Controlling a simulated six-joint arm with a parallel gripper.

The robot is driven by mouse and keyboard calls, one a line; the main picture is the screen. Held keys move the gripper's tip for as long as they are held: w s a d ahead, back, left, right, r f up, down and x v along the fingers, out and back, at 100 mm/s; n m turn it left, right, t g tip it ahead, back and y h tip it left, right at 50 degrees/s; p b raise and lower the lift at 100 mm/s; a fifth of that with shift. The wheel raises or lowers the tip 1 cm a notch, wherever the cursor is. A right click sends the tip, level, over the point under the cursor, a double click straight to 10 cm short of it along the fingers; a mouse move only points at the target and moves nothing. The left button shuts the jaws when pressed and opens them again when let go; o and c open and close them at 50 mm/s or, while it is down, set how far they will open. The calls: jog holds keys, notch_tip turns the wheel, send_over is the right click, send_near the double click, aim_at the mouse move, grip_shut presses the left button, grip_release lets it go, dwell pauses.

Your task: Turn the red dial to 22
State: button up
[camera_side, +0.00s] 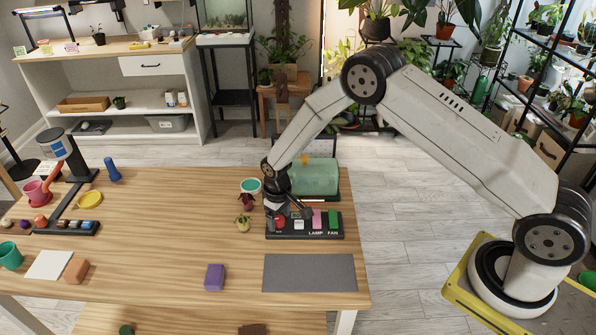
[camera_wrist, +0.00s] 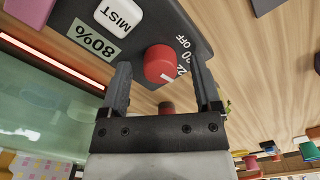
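The red dial (camera_side: 280,222) is at the left end of a dark control panel (camera_side: 305,236) on the wooden table. In the wrist view the red dial (camera_wrist: 158,61) stands between my two fingers, with a visible gap on each side. A white mark shows near its lower edge. White lettering beside it includes "OFF"; the other numbers are partly hidden by a finger. My gripper (camera_wrist: 160,80) is open, one finger on either side of the dial. In the side view my gripper (camera_side: 282,208) points down over the panel's left end and partly hides the dial.
A glass tank (camera_side: 315,178) stands behind. A grey mat (camera_side: 309,272) lies in front.

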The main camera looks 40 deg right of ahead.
aim_at(279, 219)
jog(key=shift+r, duration=0.1)
jog(key=shift+r, duration=3.8)
jog(key=shift+s+d+r, duration=0.1)
jog(key=shift+s+r, duration=0.15)
jog(key=shift+r, duration=0.15)
jog(key=s+d+r+t, duration=0.1)
jog(key=s+r, duration=0.3)
jog(key=s, duration=0.3)
jog(key=s+d+r+m, duration=0.1)
jog(key=s+d+r, duration=0.1)
jog(key=s+r, duration=0.2)
jog(key=s+d+r+m+t, duration=0.1)
jog(key=s+r, duration=0.3)
jog(key=s, duration=0.6)
jog(key=shift+s+d+t, duration=0.3)
jog(key=shift+d, duration=0.1)
